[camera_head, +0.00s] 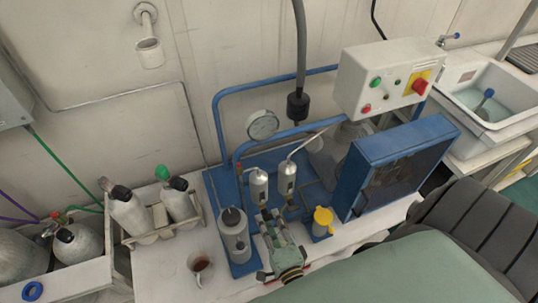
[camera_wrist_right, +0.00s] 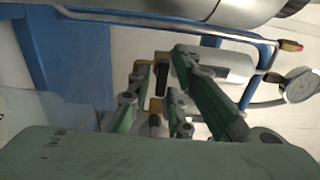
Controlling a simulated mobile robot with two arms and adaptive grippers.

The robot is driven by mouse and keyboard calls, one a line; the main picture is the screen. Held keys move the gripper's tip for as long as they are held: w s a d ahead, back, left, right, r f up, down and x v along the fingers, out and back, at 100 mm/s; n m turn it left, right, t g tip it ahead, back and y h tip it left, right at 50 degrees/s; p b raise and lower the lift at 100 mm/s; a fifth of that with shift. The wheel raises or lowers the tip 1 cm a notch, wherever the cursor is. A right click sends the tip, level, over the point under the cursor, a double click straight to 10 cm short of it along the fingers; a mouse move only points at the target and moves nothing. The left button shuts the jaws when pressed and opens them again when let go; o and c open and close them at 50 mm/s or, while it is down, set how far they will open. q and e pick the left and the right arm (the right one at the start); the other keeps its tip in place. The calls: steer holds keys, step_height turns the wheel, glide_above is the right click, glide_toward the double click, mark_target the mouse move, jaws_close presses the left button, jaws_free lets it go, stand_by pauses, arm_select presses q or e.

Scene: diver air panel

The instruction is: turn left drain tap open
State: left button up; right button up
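Two silver filter cylinders stand side by side on the blue compressor frame in the head view, the left one (camera_head: 259,187) and the right one (camera_head: 287,178). My right gripper (camera_head: 267,215) is low in front of the left cylinder. In the right wrist view the left cylinder (camera_wrist_right: 232,66) lies sideways, with a black and brass part (camera_wrist_right: 162,78), apparently the left drain tap, at its lower end. My right gripper's fingertips (camera_wrist_right: 161,68) are apart, on either side of this part. I cannot tell whether they touch it. My left gripper is not in view.
A grey canister (camera_head: 234,235) with a black cap stands close left of my right gripper. A yellow-capped filler (camera_head: 323,218) is close on its right. A pressure gauge (camera_head: 263,125) and blue pipe frame are behind. A mug (camera_head: 200,266) stands at the front left.

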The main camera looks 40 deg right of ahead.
jaws_close()
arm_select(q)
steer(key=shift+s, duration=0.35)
arm_select(e)
steer(key=shift+s, duration=0.1)
steer(key=shift+f, duration=0.1)
steer(key=n+p, duration=0.1)
steer(key=n, duration=0.7)
steer(key=shift+s+f, duration=0.1)
steer(key=shift+s, duration=0.05)
steer(key=n+p, duration=0.1)
steer(key=n, duration=0.3)
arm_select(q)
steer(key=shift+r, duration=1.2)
arm_select(e)
steer(key=shift+n, duration=1.9)
steer(key=shift+d, duration=0.1)
